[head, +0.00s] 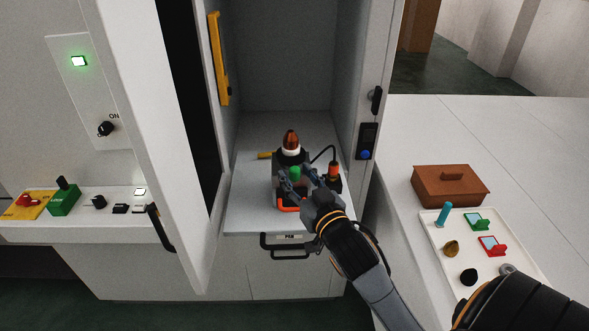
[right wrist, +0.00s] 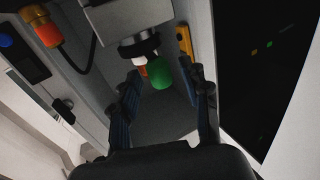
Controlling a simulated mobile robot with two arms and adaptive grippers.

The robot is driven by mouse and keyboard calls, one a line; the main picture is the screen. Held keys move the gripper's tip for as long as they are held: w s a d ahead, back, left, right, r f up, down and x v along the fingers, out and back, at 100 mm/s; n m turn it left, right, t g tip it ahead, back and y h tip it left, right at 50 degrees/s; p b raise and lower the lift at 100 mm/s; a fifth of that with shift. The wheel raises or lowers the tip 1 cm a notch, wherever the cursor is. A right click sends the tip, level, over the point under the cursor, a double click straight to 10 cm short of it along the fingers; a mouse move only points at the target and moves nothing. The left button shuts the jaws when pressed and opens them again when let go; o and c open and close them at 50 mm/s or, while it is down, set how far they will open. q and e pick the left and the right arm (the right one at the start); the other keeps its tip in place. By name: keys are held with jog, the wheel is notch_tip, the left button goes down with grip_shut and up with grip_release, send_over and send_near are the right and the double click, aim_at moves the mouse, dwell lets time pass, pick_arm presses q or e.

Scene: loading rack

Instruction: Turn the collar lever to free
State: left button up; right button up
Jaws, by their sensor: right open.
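A grey block device (head: 279,188) stands on the pulled-out shelf, with a dark collar, a white ring (head: 291,152) and an amber dome (head: 291,139) on top. A green rounded knob (head: 295,171), which looks like the collar lever's end, shows at its front. The green knob (right wrist: 161,78) also shows in the right wrist view, beside a black cylinder (right wrist: 138,45). My right gripper (head: 296,177) is open, with its fingers on either side of the green knob; I cannot tell whether they touch it. My left gripper is not in view.
An orange connector (head: 333,170) with a black cable stands just right of the device. Cabinet walls and the open door (head: 180,130) flank the shelf. A white tray (head: 437,246) with several small parts and a brown box (head: 450,185) lie on the right counter.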

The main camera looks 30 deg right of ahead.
jog(key=shift+w+d, duration=0.15)
jog(key=shift+w, duration=0.75)
jog(key=shift+c, duration=0.4)
grip_shut()
jog(key=shift+f, duration=0.1)
